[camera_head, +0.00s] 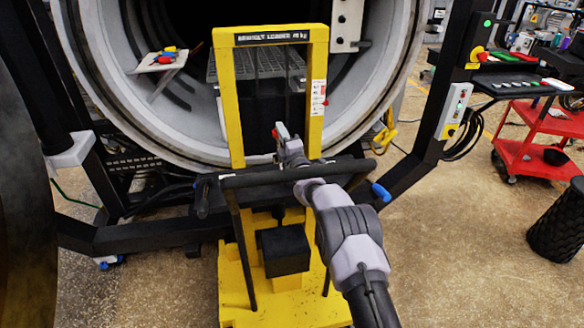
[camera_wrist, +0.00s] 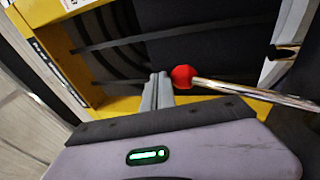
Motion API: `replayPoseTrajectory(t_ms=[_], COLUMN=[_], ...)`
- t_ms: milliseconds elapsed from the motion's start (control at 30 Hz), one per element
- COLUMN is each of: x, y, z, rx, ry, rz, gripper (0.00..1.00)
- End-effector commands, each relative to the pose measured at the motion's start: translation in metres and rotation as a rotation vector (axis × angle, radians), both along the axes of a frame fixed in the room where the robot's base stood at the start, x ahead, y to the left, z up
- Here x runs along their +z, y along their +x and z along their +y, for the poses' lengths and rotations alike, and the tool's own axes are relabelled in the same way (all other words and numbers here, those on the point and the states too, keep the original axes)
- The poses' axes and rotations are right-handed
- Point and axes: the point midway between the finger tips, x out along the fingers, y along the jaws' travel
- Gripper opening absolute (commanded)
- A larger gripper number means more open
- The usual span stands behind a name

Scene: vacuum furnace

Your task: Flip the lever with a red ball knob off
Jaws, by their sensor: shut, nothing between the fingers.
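In the wrist view the red ball knob (camera_wrist: 184,77) sits on the end of a shiny metal lever rod (camera_wrist: 255,94) that runs off to the right. My gripper (camera_wrist: 159,80) is shut and empty, its fingertips just left of the knob. I cannot tell whether they touch it. In the head view my gripper (camera_head: 281,131) is in front of the yellow loader frame (camera_head: 235,110), and a small red spot (camera_head: 275,133) beside its tip looks like the knob. The rod is not distinct there.
A black crossbar (camera_head: 250,180) lies below my gripper. The round furnace opening (camera_head: 395,60) stands behind the frame. A control box (camera_head: 455,110) is on a black post at right, with a red cart (camera_head: 545,120) beyond.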

Motion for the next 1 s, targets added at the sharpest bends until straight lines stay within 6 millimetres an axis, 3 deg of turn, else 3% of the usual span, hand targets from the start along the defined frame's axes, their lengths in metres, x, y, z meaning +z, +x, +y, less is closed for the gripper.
replayPoseTrajectory(t_ms=[433,1000], x=[0.000,-0.037], y=[-0.007,-0.125], z=[-0.004,-0.058], rx=[0.001,-0.001], ry=[-0.002,-0.001], rz=[0.001,0.004], gripper=[0.00,0.00])
